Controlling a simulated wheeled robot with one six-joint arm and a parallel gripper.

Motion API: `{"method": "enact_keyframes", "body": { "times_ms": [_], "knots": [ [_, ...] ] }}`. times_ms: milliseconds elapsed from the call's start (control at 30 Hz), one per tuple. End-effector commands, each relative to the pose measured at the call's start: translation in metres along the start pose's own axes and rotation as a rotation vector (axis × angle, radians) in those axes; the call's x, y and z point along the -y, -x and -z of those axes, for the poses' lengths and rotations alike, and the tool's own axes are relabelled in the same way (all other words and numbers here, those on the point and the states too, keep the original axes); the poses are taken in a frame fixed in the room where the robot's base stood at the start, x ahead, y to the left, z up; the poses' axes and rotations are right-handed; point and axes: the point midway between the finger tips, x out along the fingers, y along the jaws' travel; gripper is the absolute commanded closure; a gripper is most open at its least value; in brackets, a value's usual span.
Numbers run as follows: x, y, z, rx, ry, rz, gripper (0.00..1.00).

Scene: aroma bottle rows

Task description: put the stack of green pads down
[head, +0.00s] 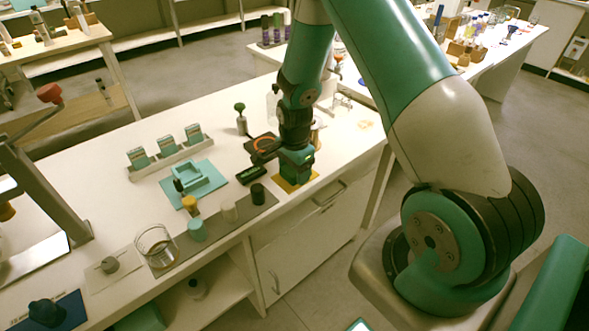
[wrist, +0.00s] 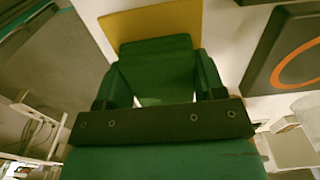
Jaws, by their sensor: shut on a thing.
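My gripper (head: 295,158) is low over the right front part of the white bench. It is shut on the stack of green pads (head: 295,174), dark green and block-like. In the wrist view the stack (wrist: 155,68) sits between the two fingers. A yellow mat (head: 290,186) lies right under and around the stack; it also shows beyond the stack in the wrist view (wrist: 152,24). I cannot tell whether the stack touches the mat. My gripper hides part of the stack and the mat.
A dark plate with an orange ring (head: 263,145) lies just left of my gripper. A small dark box (head: 251,175), a dark green cup (head: 258,193) and a teal tray (head: 203,178) stand further left. The bench's front edge is close to the mat.

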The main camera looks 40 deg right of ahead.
Motion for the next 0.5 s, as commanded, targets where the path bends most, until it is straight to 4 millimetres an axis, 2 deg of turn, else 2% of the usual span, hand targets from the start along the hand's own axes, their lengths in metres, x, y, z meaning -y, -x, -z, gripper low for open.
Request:
{"method": "enact_keyframes", "body": {
  "times_ms": [267,300,400,500],
  "knots": [
    [0.0001,-0.0026,0.0001,0.0,0.0,0.0,0.63],
    [0.0001,-0.003,0.0001,0.0,0.0,0.0,0.35],
    [-0.0002,-0.0023,0.0001,0.0,0.0,-0.001,0.12],
    [-0.0005,-0.0024,0.0,0.0,0.0,-0.002,0.11]
  ]
}}
